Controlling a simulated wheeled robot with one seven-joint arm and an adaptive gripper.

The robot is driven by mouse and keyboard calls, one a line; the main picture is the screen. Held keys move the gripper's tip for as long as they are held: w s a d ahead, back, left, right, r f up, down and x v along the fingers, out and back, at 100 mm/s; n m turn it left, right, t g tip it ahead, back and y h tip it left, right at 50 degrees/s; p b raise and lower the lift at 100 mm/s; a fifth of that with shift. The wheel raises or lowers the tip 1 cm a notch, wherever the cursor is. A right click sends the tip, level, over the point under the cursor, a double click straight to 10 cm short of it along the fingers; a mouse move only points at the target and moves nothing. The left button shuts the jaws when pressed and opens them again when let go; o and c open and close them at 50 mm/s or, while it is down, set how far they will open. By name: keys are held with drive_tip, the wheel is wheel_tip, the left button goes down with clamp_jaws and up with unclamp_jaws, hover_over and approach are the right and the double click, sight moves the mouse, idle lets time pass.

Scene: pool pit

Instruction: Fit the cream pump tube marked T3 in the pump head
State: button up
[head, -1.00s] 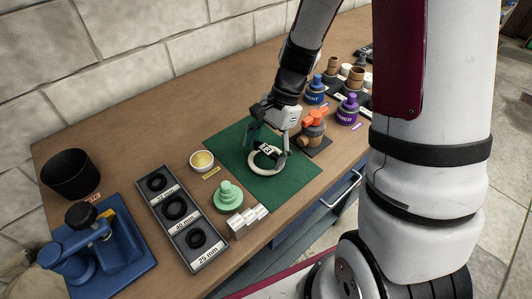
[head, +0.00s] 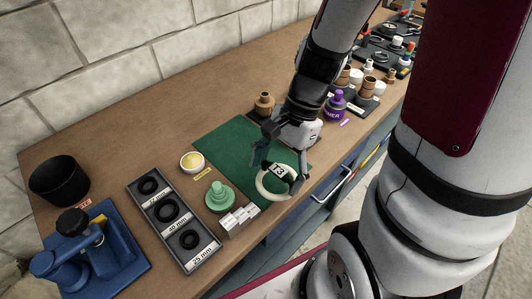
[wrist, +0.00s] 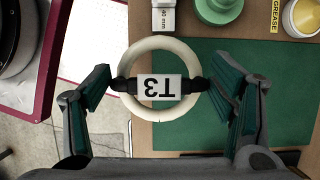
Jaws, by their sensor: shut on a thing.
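The cream pump tube (head: 262,187) is a ring with a white T3 label (wrist: 160,88) and black end pieces across its middle. My gripper (head: 279,172) is shut on it, with one finger on each side in the wrist view (wrist: 160,85). The tube is held in the air, over the table's front edge in the wrist view, where its label reads upside down. A blue device (head: 85,255) with a black knob stands at the lower left in the head view; I cannot tell for sure whether it is the pump head.
The green mat (head: 225,150) lies behind the tube.

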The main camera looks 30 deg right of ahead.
sight(287, 197)
drive_tip(key=shift+s+r+p, duration=0.25)
drive_tip(key=shift+s+p, duration=0.2)
drive_tip(key=shift+s, duration=0.8)
drive_tip(key=shift+r+p, duration=0.15)
drive_tip(key=shift+p, duration=0.7)
drive_tip(key=shift+p, duration=0.45)
drive_tip(key=shift+s+r+p, duration=0.15)
drive_tip(key=shift+s+p, duration=0.2)
drive_tip(key=shift+p, duration=0.8)
drive_tip(key=p, duration=0.2)
drive_tip(key=s+p, duration=0.1)
drive_tip(key=p, duration=0.1)
drive_tip(key=shift+s+f, duration=0.2)
drive_tip(key=shift+f, duration=0.05)
